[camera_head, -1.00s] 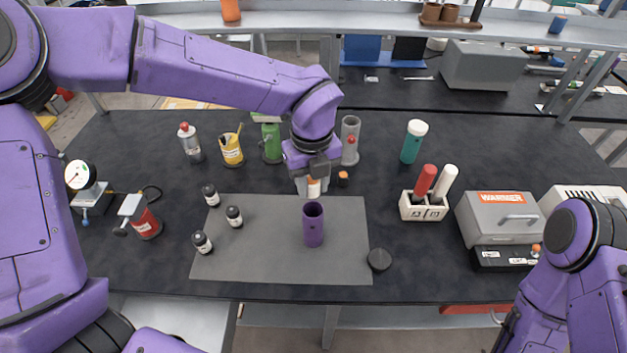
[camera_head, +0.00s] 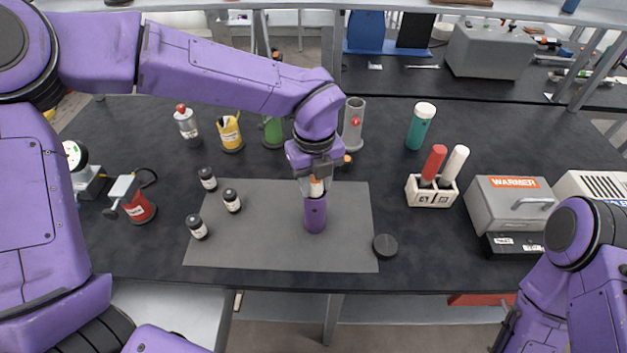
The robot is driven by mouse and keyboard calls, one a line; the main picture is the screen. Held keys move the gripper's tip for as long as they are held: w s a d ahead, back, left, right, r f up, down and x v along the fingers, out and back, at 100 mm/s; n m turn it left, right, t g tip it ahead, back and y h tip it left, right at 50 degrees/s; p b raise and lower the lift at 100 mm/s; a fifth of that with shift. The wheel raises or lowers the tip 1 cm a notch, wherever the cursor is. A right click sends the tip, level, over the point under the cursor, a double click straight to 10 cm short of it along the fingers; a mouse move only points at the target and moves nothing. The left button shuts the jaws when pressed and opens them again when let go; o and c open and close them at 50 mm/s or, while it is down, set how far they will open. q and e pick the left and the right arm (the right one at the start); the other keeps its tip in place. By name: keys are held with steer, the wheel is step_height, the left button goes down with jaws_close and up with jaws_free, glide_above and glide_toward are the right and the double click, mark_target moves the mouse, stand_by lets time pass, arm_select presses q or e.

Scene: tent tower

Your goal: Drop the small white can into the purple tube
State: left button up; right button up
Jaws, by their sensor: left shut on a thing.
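The purple tube (camera_head: 315,217) stands upright on the grey mat (camera_head: 260,250). My left gripper (camera_head: 316,190) is right above the tube's mouth, pointing down. It is shut on the small white can (camera_head: 317,186), which has an orange-brown top. The can's lower end is at the tube's rim; I cannot tell how far inside it is, and the gripper and tube hide part of it. My right arm shows at the lower right, but its gripper is out of view.
Several small black bottles (camera_head: 231,200) stand on the mat's left. A black round cap (camera_head: 385,246) lies at the mat's right edge. A grey tube (camera_head: 353,124) and green tube (camera_head: 273,132) stand behind. A white rack (camera_head: 432,194) and the warmer (camera_head: 512,205) are at right.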

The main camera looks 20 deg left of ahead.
arm_select(q)
steer(key=o, duration=1.1)
steer(key=shift+s+f, duration=0.3)
steer(key=shift+f, duration=0.4)
steer(key=shift+s+a, duration=0.1)
steer(key=r, duration=0.3)
steer(key=w+r+b, duration=0.1)
steer(key=r, duration=0.5)
steer(key=s+r, duration=0.1)
steer(key=r, duration=0.1)
steer(key=shift+r+b, duration=0.1)
steer(key=shift+b, duration=0.3)
steer(key=shift+r, duration=0.3)
steer(key=shift+w, duration=0.25)
